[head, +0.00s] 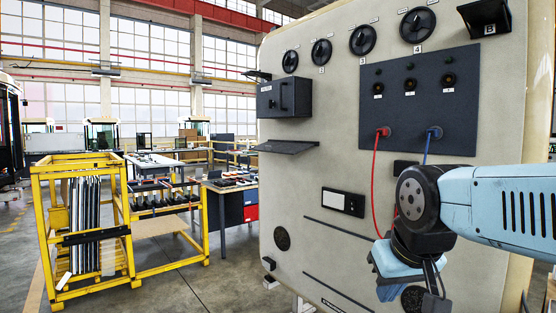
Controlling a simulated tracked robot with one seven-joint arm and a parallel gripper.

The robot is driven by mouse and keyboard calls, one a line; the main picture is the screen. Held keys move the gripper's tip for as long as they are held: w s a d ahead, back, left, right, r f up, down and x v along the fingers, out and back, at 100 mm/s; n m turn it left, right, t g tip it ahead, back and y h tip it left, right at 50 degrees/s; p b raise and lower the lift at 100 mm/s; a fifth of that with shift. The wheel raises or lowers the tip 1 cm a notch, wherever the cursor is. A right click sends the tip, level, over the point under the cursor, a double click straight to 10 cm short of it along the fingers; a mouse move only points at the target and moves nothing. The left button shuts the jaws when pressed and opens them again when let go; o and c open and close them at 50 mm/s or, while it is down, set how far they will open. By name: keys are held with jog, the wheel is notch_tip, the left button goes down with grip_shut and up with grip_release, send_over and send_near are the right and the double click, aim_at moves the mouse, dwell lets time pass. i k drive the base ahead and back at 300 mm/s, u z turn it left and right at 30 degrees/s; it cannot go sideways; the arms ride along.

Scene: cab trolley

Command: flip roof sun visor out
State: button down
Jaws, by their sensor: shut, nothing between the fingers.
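A dark flap marked B (484,16) is at the top right of the upright pale panel (325,180). Another dark flap (286,147) sticks out nearly flat at the panel's left, below a dark box. A small dark flap (258,75) shows at the upper left edge. I cannot tell which of these is the roof sun visor. My arm comes in from the right, with its wrist in front of the panel's lower right, well below flap B. My gripper's fingers do not show.
The panel carries several round black dials (362,39), a dark box with a handle (285,97) and a dark socket board (420,98). A red cable (375,180) and a blue cable (427,148) hang near my arm. A yellow rack (85,240) stands left, with open floor between.

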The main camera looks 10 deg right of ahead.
aim_at(291, 148)
jog(key=z, duration=0.1)
jog(key=i, duration=1)
jog(key=u, duration=0.05)
